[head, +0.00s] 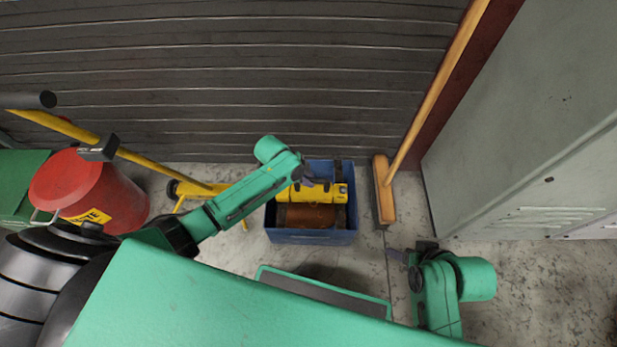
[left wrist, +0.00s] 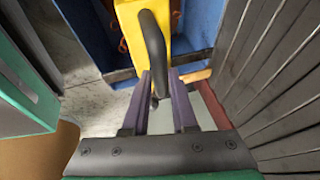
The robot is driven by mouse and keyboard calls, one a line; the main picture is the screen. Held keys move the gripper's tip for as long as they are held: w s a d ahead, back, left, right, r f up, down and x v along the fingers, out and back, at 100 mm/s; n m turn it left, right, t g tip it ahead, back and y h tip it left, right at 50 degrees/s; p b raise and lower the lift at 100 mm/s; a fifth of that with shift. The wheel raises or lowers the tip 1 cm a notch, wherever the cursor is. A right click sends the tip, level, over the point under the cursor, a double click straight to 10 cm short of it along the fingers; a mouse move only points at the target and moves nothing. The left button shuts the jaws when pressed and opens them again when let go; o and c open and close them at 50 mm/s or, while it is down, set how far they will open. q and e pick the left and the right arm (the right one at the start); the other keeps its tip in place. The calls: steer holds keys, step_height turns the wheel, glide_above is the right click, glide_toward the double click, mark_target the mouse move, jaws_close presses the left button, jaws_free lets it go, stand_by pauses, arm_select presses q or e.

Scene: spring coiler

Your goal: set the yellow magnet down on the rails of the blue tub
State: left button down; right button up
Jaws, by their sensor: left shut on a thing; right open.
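The yellow magnet (head: 327,194) is a block with a dark handle (left wrist: 154,45). My left gripper (head: 313,183) is shut on that handle; in the left wrist view its purple fingers (left wrist: 160,85) stand on either side of it. The magnet lies across the blue tub (head: 312,238) as seen from above, towards its back half. Dark strips, seemingly the rails (head: 340,216), run along the tub's sides; whether the magnet touches them I cannot tell. The left wrist view also shows the tub's wall (left wrist: 88,35). My right gripper (head: 398,257) is open and empty, right of the tub's front.
A brown, rusty-looking piece (head: 310,216) lies in the tub in front of the magnet. A broom (head: 384,190) stands close to the tub's right. A red bin (head: 88,190) and a yellow-framed thing (head: 182,192) are at left. Grey cabinets (head: 530,150) are at right; a slatted wall (head: 230,80) is behind.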

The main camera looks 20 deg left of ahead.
arm_select(q)
steer(key=shift+f, duration=0.35)
arm_select(e)
steer(key=shift+f, duration=0.25)
stand_by(0.5)
arm_select(q)
steer(key=c, duration=0.6)
jaws_free()
steer(key=shift+s+f+b, duration=0.1)
steer(key=shift+f+b, duration=0.05)
steer(key=shift+b, duration=0.15)
arm_select(e)
steer(key=s+d+r+g+h+p, duration=0.2)
steer(key=s+d+r+p, duration=0.2)
steer(key=d+r, duration=0.1)
arm_select(q)
steer(key=p+v, duration=0.2)
steer(key=v, duration=1.2)
steer(key=shift+a+r+p, duration=0.1)
steer(key=shift+r+p, duration=0.2)
steer(key=shift+r, duration=0.1)
arm_select(e)
step_height(320, 180, down, 10)
steer(key=w, duration=0.1)
steer(key=shift+f+m+g, duration=0.15)
steer(key=shift+m+g, duration=0.25)
steer(key=shift+d, duration=0.1)
